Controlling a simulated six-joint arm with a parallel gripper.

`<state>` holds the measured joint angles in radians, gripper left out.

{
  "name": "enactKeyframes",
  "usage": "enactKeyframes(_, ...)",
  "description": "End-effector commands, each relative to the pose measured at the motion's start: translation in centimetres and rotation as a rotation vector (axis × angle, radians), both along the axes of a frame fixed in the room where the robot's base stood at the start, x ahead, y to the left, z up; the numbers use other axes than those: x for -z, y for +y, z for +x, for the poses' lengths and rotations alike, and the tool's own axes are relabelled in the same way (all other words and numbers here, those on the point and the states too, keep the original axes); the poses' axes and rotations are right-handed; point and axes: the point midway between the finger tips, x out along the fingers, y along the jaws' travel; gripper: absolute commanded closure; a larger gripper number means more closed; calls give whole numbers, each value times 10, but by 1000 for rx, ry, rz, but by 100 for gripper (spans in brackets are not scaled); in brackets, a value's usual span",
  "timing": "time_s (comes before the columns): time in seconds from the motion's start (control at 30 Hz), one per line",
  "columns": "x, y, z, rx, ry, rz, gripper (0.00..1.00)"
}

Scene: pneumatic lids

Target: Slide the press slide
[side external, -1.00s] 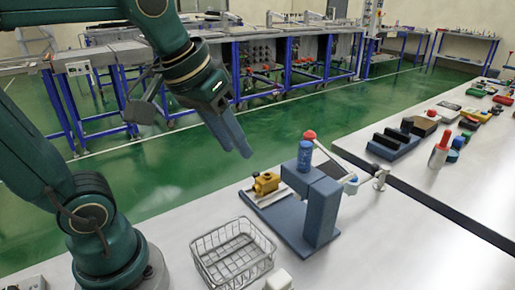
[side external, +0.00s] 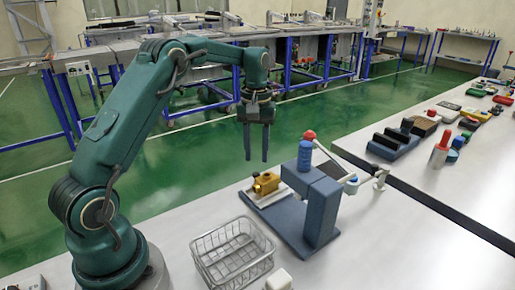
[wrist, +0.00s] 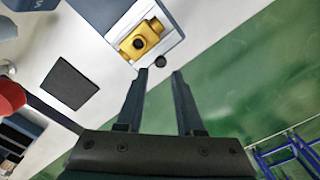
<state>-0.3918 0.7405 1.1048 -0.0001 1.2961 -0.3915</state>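The press (side external: 319,205) is a blue-grey frame on a flat base, with a blue cylinder (side external: 305,156) and a red knob (side external: 309,135) on top. The press slide appears to be the yellow block (side external: 265,183) on a light rail at the press's left end. It also shows in the wrist view (wrist: 139,40), with a dark round boss on it. My gripper (side external: 257,160) points down, above and slightly left of the yellow block and apart from it. In the wrist view its two fingers (wrist: 159,72) are spread with nothing between them.
A wire basket (side external: 232,254) stands on the table left of the press, with a small white block (side external: 279,280) beside it. A lever-like fitting (side external: 380,178) is to the right.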

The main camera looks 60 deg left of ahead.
Motion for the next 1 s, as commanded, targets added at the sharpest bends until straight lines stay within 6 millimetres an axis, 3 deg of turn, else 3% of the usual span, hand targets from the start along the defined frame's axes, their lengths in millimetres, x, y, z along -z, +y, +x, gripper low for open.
enactKeyframes(0.33,41,1,-1,-2,4,-3,64)
enactKeyframes(0.7,49,1,-1,-1,-1,-1,64)
enactKeyframes(0.73,49,1,-1,-1,-1,-1,67)
enactKeyframes(0.8,49,1,-1,-1,-1,-1,94)
enactKeyframes(0.83,49,1,-1,-1,-1,-1,100)
enactKeyframes(1.0,49,1,-1,-1,-1,-1,100)
